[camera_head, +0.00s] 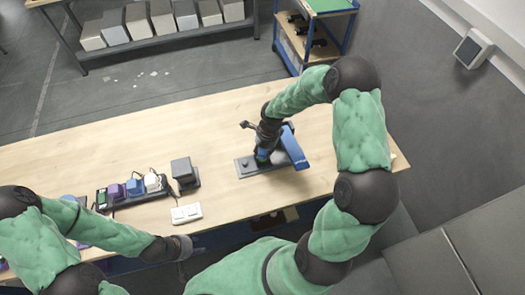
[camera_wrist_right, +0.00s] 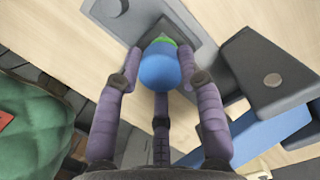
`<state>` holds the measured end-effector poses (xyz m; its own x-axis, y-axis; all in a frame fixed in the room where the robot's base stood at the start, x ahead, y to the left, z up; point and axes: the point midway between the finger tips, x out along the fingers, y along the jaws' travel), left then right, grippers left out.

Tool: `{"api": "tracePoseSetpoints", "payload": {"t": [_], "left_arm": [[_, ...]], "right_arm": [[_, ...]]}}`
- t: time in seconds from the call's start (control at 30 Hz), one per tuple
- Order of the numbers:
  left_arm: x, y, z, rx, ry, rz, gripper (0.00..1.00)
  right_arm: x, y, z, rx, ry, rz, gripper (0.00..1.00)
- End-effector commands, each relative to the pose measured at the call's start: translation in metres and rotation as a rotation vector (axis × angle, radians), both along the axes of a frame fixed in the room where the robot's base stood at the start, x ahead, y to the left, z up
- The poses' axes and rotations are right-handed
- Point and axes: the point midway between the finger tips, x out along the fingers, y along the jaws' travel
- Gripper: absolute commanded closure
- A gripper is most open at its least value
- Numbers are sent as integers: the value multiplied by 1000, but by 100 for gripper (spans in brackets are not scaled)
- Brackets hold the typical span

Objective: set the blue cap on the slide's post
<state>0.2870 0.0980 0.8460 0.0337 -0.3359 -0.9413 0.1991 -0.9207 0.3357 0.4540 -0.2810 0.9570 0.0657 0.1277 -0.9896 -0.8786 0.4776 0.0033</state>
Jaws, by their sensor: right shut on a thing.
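My right gripper (camera_head: 264,153) is shut on the rounded blue cap (camera_wrist_right: 158,68), its fingers around the cap's sides in the right wrist view. A green part (camera_wrist_right: 163,41) shows just beyond the cap, close against or touching it; I cannot tell which. They are over or on the slide's grey base plate (camera_head: 246,171). The slide's blue ramp (camera_head: 294,148) rises right of the gripper; it also shows in the wrist view (camera_wrist_right: 278,133). The post is not clearly distinguishable behind the cap and fingers. My left gripper (camera_head: 183,247) is low at the table's front edge, its jaws unclear.
On the wooden table (camera_head: 130,133), left of the slide, stand a dark grey block (camera_head: 184,172), a white two-part piece (camera_head: 186,213) and a dark tray (camera_head: 101,200) with coloured items. The table's back left is clear. A blue-framed trolley (camera_head: 318,35) stands beyond the table.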

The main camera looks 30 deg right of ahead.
Motion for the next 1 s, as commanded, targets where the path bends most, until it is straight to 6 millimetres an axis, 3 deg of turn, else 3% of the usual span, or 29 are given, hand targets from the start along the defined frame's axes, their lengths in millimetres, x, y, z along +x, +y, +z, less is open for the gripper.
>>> {"api": "tracePoseSetpoints", "payload": {"t": [1.0], "left_arm": [[0, 0, -9, 0, 0, 0, 60]], "right_arm": [[1, 0, -5, -1, -1, 1, 85]]}}
